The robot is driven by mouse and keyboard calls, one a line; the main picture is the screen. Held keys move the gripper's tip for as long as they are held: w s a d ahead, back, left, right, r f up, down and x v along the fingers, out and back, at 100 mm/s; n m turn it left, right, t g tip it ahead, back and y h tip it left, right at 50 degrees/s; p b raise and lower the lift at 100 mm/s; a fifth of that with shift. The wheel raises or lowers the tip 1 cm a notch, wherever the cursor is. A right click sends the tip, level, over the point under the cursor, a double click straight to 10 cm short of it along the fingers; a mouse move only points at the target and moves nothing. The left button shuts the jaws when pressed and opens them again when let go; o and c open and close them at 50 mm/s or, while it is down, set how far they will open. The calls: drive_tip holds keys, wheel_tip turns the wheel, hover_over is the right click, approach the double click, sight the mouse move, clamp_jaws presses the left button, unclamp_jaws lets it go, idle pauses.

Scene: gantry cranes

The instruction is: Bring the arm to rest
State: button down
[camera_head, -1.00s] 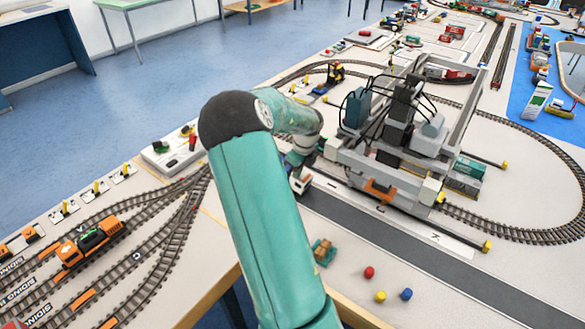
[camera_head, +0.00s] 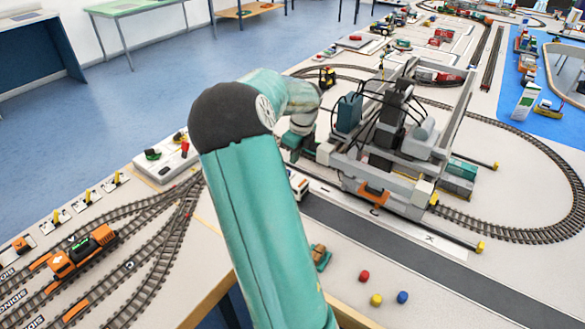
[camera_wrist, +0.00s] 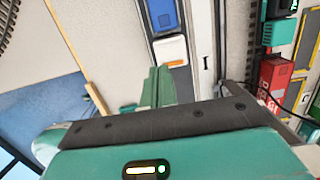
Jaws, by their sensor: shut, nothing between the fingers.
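My arm reaches up and forward over the layout table and bends at a dark elbow. My gripper (camera_head: 291,152) is at the far end of the arm, partly hidden by the forearm, left of the grey gantry crane (camera_head: 400,195). In the wrist view my gripper's teal fingers (camera_wrist: 157,86) are together with nothing between them. They are above a small truck with a blue load (camera_wrist: 164,15) and a white cab. The truck (camera_head: 298,184) also shows in the head view, partly behind my arm.
Tracks with an orange locomotive (camera_head: 82,252) lie at left. A dark road (camera_head: 400,250) runs below the crane. Red (camera_head: 364,276), yellow and blue pieces lie near the front edge. A red container (camera_wrist: 273,78) is at right in the wrist view. Blue floor is beyond the table.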

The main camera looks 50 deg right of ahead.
drive_tip(key=r, duration=0.4)
drive_tip(key=shift+s+r, duration=0.25)
drive_tip(key=shift+s, duration=0.15)
drive_tip(key=a+r+n+t+y, duration=0.1)
drive_tip(key=a+r+n, duration=0.3)
drive_tip(key=a+n, duration=0.65)
drive_tip(key=a+r+n+t+y, duration=0.1)
drive_tip(key=a+r+n, duration=0.4)
drive_tip(key=a, duration=1)
drive_tip(key=s+a+n+h, duration=0.1)
drive_tip(key=s+a+n, duration=0.5)
drive_tip(key=a+n, duration=0.3)
drive_tip(key=s+a+r+n+t+h, duration=0.1)
drive_tip(key=s+a+n, duration=0.5)
drive_tip(key=a+n, duration=0.2)
drive_tip(key=n, duration=0.2)
drive_tip(key=shift+a+n+t, duration=0.3)
drive_tip(key=shift+a+n, duration=0.05)
drive_tip(key=shift+a, duration=0.05)
